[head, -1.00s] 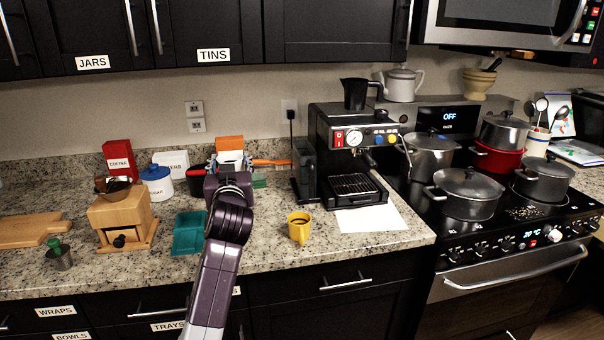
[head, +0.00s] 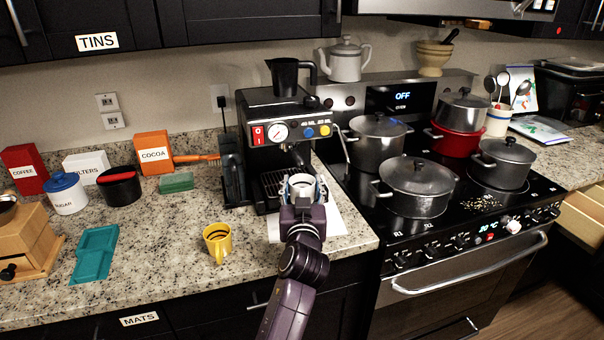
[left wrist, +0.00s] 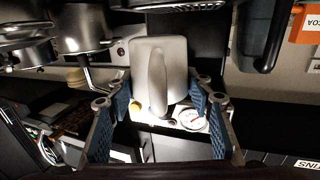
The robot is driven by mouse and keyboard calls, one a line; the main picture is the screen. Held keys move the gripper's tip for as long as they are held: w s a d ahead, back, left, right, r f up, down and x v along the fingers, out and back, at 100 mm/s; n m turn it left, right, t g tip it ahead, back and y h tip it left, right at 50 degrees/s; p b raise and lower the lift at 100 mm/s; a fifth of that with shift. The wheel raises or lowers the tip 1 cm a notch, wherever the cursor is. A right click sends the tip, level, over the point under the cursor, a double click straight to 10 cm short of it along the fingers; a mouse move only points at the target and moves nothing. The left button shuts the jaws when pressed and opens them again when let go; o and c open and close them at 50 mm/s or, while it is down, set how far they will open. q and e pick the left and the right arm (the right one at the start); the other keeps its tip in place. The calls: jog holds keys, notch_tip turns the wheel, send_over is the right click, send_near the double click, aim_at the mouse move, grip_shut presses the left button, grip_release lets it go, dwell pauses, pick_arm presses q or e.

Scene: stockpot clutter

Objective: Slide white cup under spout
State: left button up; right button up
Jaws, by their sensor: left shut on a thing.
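The white cup (head: 303,179) is at the front of the black espresso machine (head: 268,105), near its drip tray (head: 271,183). My left gripper (head: 302,192) is shut on it, fingers on either side. In the left wrist view the cup (left wrist: 160,72) sits between the two blue-padded fingers (left wrist: 160,110). The spout under the machine's group head (head: 299,155) is just above and behind the cup in the head view. My gripper hides the cup's lower part, so I cannot tell whether it touches the tray. My right gripper is not in view.
A white sheet (head: 333,222) lies under my gripper, beside the stove. A yellow cup (head: 218,241) stands on the counter to the left. A dark pot (head: 418,185) and other cookware stand on the stove at right. A black jug (head: 285,76) is on top of the machine.

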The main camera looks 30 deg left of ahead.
aim_at(298, 186)
pick_arm(q)
jog(key=shift+d, duration=0.15)
jog(key=shift+s+r, duration=0.1)
jog(key=shift+s, duration=0.05)
jog(key=shift+w+a+f+b, duration=0.4)
jog(key=shift+f+b, duration=0.2)
jog(key=shift+b, duration=0.05)
jog(key=shift+w+a+f+b, duration=0.35)
jog(key=shift+a+f+b, duration=0.1)
jog(key=shift+f, duration=0.1)
jog(key=shift+w+a+f+b, duration=0.3)
jog(key=shift+a+f+b, duration=0.05)
jog(key=shift+f+b, duration=0.15)
jog(key=shift+w+a+r, duration=0.2)
jog(key=shift+w+a, duration=0.8)
jog(key=shift+a, duration=0.15)
jog(key=shift+w+a+b, duration=0.3)
jog(key=shift+w+a, duration=1)
jog(key=shift+a, duration=0.2)
jog(key=shift+w+a+b, duration=0.3)
jog(key=shift+w+a, duration=0.95)
jog(key=shift+a, duration=0.25)
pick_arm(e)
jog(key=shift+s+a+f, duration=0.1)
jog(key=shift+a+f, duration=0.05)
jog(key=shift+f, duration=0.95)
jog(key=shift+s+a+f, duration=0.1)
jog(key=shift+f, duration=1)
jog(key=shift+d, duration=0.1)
